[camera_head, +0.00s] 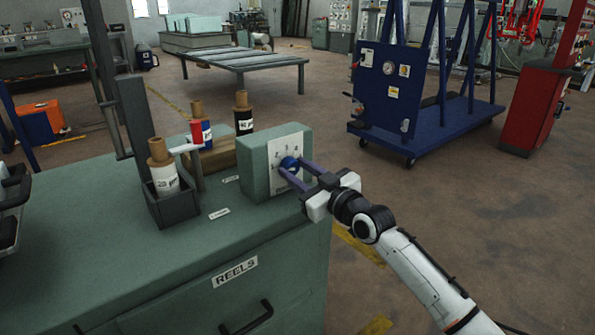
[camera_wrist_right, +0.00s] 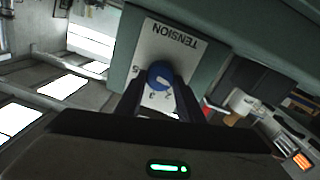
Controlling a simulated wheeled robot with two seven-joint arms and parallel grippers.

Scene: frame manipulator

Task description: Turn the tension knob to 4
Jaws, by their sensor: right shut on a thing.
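The blue tension knob (camera_head: 289,163) is on a white dial plate (camera_head: 275,152) on the green box (camera_head: 256,178) at the bench's right end. In the right wrist view the knob (camera_wrist_right: 160,74) has a white pointer mark, and the plate (camera_wrist_right: 165,45) reads TENSION with numbers around it, partly hidden by the fingers. My right gripper (camera_head: 294,172) is shut on the knob, with one finger on each side. Which number the pointer meets I cannot tell. My left gripper does not show in the head view.
The green bench (camera_head: 120,235) has a REELS drawer (camera_head: 235,272). A blue cart (camera_head: 430,115) and red cabinet (camera_head: 540,105) stand beyond. The floor right of the bench is clear.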

